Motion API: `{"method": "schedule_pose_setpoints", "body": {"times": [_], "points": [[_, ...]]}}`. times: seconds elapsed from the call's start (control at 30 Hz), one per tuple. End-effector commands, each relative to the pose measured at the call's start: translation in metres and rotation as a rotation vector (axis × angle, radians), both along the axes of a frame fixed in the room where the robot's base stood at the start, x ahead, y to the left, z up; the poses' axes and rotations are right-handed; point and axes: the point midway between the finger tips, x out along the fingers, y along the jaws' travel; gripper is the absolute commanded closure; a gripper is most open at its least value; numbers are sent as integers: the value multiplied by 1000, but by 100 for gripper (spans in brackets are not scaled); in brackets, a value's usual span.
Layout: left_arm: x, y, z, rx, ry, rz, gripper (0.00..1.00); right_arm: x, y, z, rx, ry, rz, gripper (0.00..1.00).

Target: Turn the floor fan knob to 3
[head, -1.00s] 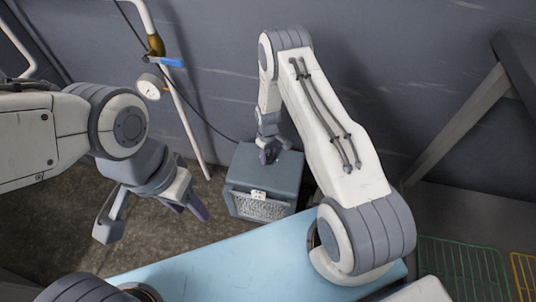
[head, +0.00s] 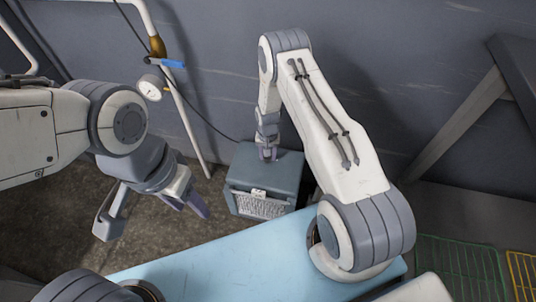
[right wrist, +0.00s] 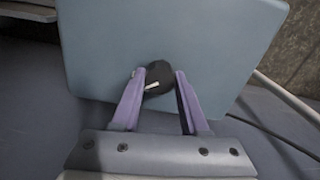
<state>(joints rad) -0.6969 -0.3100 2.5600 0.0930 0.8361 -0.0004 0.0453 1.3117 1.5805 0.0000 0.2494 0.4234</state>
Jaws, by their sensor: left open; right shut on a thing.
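The floor fan (head: 285,177) is a blue-grey box on the floor with a grille on its front; its top panel also fills much of the right wrist view (right wrist: 220,50). The black knob (right wrist: 158,76) with a white pointer mark sits on that top face, and the pointer lies roughly sideways, tilted a little. My right gripper (head: 268,158) reaches down to the top of the fan; in the right wrist view its purple fingers (right wrist: 160,82) are shut on the knob, one on each side. My left gripper (head: 152,222) is open and empty, left of the fan.
A light blue surface (head: 230,262) lies in front of the fan. A pipe with a gauge (head: 150,87) and a blue-handled valve (head: 170,63) runs down the wall at the left. Green and yellow wire racks (head: 460,267) are at the lower right.

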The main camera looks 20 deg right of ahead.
Motion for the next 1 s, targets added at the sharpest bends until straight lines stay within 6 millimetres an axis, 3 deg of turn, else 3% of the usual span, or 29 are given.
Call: {"method": "schedule_pose_setpoints", "body": {"times": [0.4, 1.0], "points": [[0, 0, 2, 0, 0, 0, 50, 0, 0, 1, -1, -1, -215, 100], [0, 0, 3, 0, 0, 0, 50, 0, 0, 1, 0, 0, -256, 100]]}}
